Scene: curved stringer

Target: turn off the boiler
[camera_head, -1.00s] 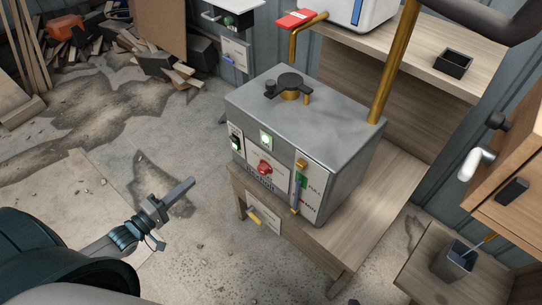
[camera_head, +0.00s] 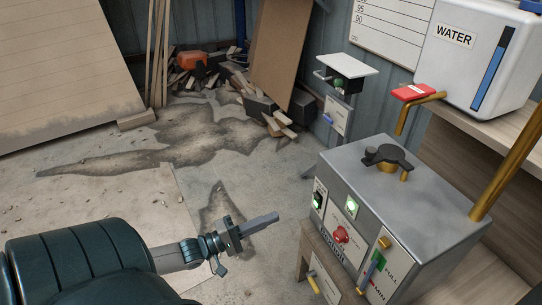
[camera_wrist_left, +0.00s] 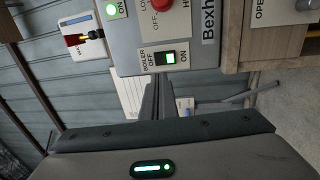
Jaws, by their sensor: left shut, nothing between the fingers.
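The boiler (camera_head: 420,175) is a grey metal box on a wooden stand. Its front has a black rocker switch (camera_head: 318,200), a lit green lamp (camera_head: 351,207) and a red knob (camera_head: 341,235). In the left wrist view the rocker switch (camera_wrist_left: 165,58) sits between the labels "BOILER OFF" and "ON" and shows a green lit part. The green lamp (camera_wrist_left: 116,10) and red knob (camera_wrist_left: 161,3) show above it. My left gripper (camera_head: 265,222) is shut and empty, left of the boiler front and apart from the switch. Its fingers (camera_wrist_left: 154,95) point toward the panel's edge. My right gripper is not in view.
A white water tank (camera_head: 470,55) with a red-handled tap (camera_head: 414,92) stands on a shelf above the boiler. A small wall box (camera_head: 340,82) hangs behind it. Scrap wood (camera_head: 250,95) lies at the back. The floor left of the boiler is open.

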